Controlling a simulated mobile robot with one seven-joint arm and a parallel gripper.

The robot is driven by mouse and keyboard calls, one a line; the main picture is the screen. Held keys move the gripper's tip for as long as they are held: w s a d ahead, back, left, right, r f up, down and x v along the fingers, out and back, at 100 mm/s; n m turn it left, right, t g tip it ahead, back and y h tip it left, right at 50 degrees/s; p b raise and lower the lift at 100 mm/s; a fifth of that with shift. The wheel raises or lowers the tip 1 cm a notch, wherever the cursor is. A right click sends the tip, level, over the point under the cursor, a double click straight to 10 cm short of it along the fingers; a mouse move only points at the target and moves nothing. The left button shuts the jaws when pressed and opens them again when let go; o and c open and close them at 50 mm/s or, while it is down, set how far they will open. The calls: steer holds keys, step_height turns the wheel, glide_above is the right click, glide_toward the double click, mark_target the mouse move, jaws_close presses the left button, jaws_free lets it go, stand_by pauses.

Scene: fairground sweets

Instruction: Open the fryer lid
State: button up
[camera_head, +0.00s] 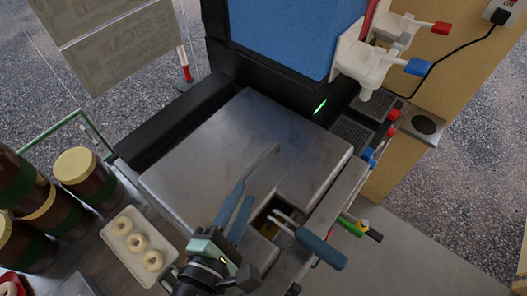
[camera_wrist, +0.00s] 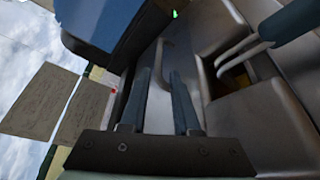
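The fryer's flat metal lid (camera_head: 225,145) lies closed over most of the fryer top; it also shows in the wrist view (camera_wrist: 205,30). A thin curved metal handle (camera_head: 264,156) rises from the lid. My gripper (camera_head: 241,190) is over the lid's near part, with its fingertips close to the handle's near end. In the wrist view my two blue-grey fingers (camera_wrist: 159,73) stand apart. The handle (camera_wrist: 162,52) shows just beyond and between their tips. I cannot tell whether they touch it.
A basket handle with a blue grip (camera_head: 322,248) sticks out of the opening right of my gripper. A tray of doughnuts (camera_head: 124,228) and brown jars (camera_head: 92,183) stand at left. A blue box (camera_head: 290,35) and white dispenser (camera_head: 370,65) stand behind.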

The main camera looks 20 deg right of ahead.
mark_target(259, 164)
steer(key=p+x, duration=0.3)
steer(key=x, duration=0.8)
steer(key=shift+w+d, duration=0.1)
steer(key=shift+w, duration=0.1)
steer(key=shift+c, duration=0.2)
jaws_close()
stand_by(0.8)
